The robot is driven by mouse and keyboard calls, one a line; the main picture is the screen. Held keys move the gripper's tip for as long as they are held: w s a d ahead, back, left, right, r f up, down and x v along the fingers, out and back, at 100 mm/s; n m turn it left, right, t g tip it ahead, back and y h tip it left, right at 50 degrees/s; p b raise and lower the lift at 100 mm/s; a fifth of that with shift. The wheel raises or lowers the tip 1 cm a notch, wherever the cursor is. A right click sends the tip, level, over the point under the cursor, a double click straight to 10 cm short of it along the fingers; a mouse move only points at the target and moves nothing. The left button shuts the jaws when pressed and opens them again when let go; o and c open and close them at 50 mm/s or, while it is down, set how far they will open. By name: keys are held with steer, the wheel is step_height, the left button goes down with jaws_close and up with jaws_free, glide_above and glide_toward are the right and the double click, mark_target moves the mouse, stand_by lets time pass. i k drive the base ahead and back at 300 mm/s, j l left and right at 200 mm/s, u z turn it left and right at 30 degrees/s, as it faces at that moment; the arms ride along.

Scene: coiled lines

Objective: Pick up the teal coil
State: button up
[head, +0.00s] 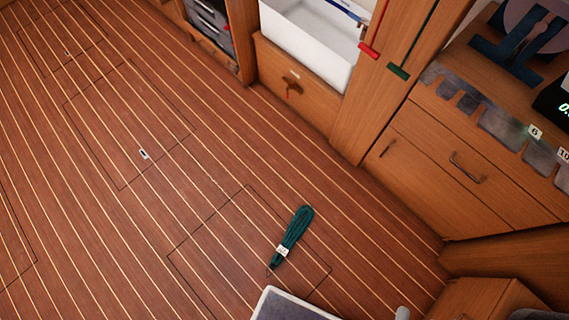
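The teal coil (299,226) lies on the striped wooden floor, right of the middle in the lower part of the head view. It is a long, narrow bundle of dark teal line, slanting from upper right to lower left. A white tag (282,250) sits around its lower part. A thin end shows at its lower left tip. My gripper is not in view.
Wooden cabinets with drawers (440,157) stand along the right. A white bin (318,45) is set in the cabinet at the top. A pale-edged panel (290,308) is at the bottom edge, below the coil. The floor (110,190) left of the coil is clear.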

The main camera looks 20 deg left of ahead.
mark_target(293, 236)
steer(key=j+z, duration=0.1)
steer(key=j, duration=1)
steer(key=k+j, duration=0.1)
steer(key=j, duration=0.95)
steer(key=j+z, duration=0.15)
steer(key=j, duration=0.95)
